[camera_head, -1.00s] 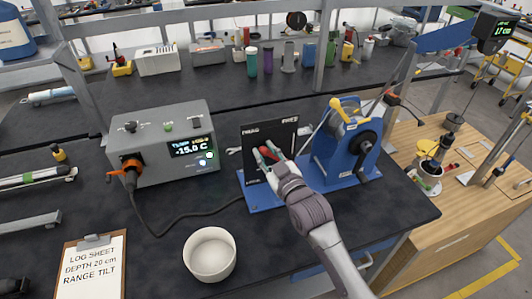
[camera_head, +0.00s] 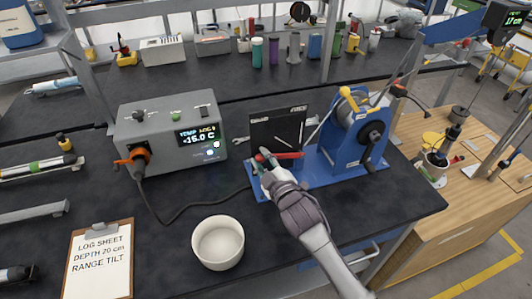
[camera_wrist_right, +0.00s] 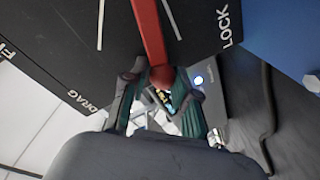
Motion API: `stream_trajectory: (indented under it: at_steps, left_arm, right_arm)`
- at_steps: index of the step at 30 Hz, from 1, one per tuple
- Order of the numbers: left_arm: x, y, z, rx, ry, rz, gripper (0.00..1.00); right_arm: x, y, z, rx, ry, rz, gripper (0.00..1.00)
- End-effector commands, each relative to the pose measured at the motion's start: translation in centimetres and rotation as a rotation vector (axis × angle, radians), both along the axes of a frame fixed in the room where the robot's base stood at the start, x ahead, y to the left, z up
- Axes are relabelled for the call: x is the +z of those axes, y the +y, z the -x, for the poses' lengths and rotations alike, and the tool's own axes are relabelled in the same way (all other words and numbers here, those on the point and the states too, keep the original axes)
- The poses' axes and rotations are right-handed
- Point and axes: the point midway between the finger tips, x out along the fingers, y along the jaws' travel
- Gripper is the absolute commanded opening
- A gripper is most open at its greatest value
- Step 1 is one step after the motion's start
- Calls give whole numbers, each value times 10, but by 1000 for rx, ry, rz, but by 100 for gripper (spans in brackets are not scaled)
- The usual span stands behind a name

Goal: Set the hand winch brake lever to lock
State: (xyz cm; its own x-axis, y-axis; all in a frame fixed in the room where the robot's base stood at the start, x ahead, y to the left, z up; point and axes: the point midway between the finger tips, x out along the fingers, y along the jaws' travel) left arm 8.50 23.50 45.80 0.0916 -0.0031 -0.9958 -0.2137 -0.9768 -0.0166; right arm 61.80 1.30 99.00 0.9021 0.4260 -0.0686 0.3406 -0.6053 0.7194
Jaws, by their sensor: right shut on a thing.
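In the right wrist view the plate (camera_wrist_right: 60,45) shows LOCK to the right of the lever, DRAG to the left. The red brake lever (camera_head: 290,155) lies nearly level across the plate's lower part in the head view. My right gripper (camera_head: 266,160) is shut on the lever's ball end (camera_wrist_right: 162,76), which sits between the fingers in the wrist view. My left gripper is out of view.
A grey control box (camera_head: 172,135) with a cable stands left of the winch. A white bowl (camera_head: 218,242) and a clipboard (camera_head: 100,258) are near the front of the black bench.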

Motion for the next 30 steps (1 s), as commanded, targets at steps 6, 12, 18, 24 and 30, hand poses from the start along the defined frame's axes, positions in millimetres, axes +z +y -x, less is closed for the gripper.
stream_trajectory:
  at_steps: [6,12,18,24,30]
  left_arm:
    - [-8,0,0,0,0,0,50]
    - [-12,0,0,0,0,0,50]
    - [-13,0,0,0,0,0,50]
    - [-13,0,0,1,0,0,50]
    - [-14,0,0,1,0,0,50]
  right_arm:
    - [-25,4,3,2,-31,135,0]
    - [-35,5,3,1,-57,213,0]
    - [-40,5,3,1,-67,251,0]
    - [-42,4,3,0,-67,261,0]
    - [-44,4,4,0,-65,262,0]
